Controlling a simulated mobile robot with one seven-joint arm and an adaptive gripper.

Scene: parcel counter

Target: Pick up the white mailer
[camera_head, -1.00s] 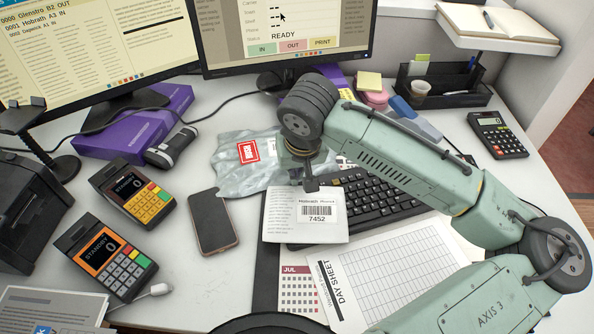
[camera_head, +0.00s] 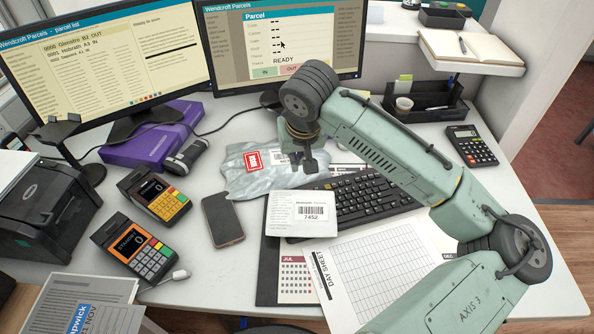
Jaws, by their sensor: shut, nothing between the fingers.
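The white mailer (camera_head: 302,213), a flat packet with a barcode label reading 7452, lies over the left end of the black keyboard and the desk mat. My gripper (camera_head: 309,168) hangs just beyond the mailer's far edge in the picture, over the grey mailer. It is shut and empty, with a small gap in the picture between its tips and the white mailer. Its exact height is hard to tell.
A grey plastic mailer (camera_head: 262,176) with a red sticker lies behind. The keyboard (camera_head: 372,195) and day sheet (camera_head: 375,262) are at right and front. A phone (camera_head: 222,220) and two card terminals (camera_head: 136,250) stand left. Monitors (camera_head: 288,45) rise at the back.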

